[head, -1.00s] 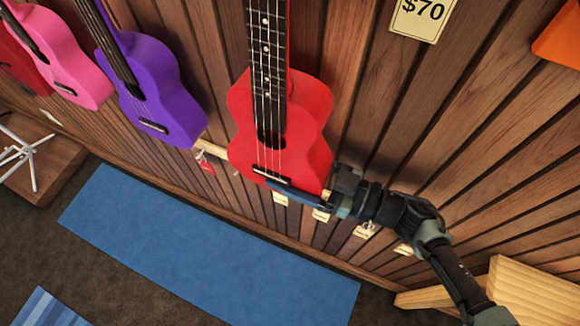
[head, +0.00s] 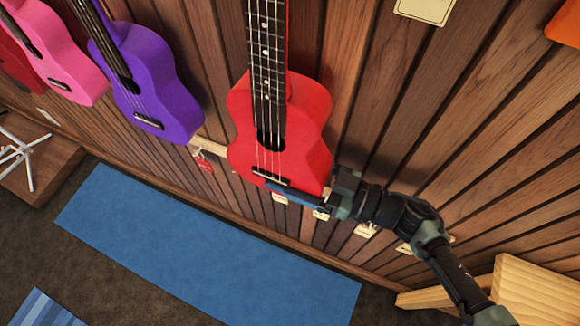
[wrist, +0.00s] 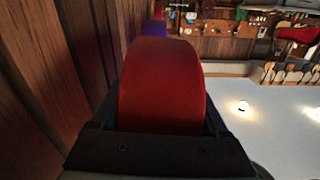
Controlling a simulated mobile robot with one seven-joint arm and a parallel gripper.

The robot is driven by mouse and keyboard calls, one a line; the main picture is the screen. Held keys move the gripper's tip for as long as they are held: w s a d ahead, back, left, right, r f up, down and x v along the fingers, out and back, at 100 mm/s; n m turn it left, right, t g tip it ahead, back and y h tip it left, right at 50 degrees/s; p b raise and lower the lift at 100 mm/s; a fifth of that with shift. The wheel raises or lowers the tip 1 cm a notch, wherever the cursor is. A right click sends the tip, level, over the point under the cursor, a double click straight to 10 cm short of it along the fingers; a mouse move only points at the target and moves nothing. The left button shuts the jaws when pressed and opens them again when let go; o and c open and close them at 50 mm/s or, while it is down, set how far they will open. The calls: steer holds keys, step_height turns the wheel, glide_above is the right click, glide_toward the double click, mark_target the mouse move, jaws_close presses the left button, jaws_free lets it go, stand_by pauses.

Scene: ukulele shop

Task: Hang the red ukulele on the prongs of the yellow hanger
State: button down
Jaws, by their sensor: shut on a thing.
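The red ukulele (head: 305,130) is upright in front of the slatted wall in the head view, its neck running out of the top edge. My gripper (head: 298,193) is shut on the bottom end of its body, one blue finger showing across the front below the bridge. In the wrist view the red body (wrist: 160,85) fills the space between the fingers. The yellow hanger is not in view, and the ukulele's head is out of frame, so I cannot tell whether the two touch.
A purple ukulele (head: 160,90) and a pink ukulele (head: 65,60) hang to the left. An orange thing (head: 566,38) is at the upper right. A wooden piece (head: 535,290) stands at the lower right. A blue mat (head: 200,245) lies on the floor below.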

steer(key=shift+w, duration=0.1)
steer(key=shift+w+d+b, duration=0.3)
steer(key=shift+w+b, duration=0.4)
steer(key=shift+b, duration=0.1)
steer(key=shift+w+d+r, duration=0.15)
steer(key=shift+w, duration=0.15)
jaws_free()
steer(key=shift+b+v, duration=0.3)
steer(key=shift+v, duration=0.7)
steer(key=shift+d, duration=0.1)
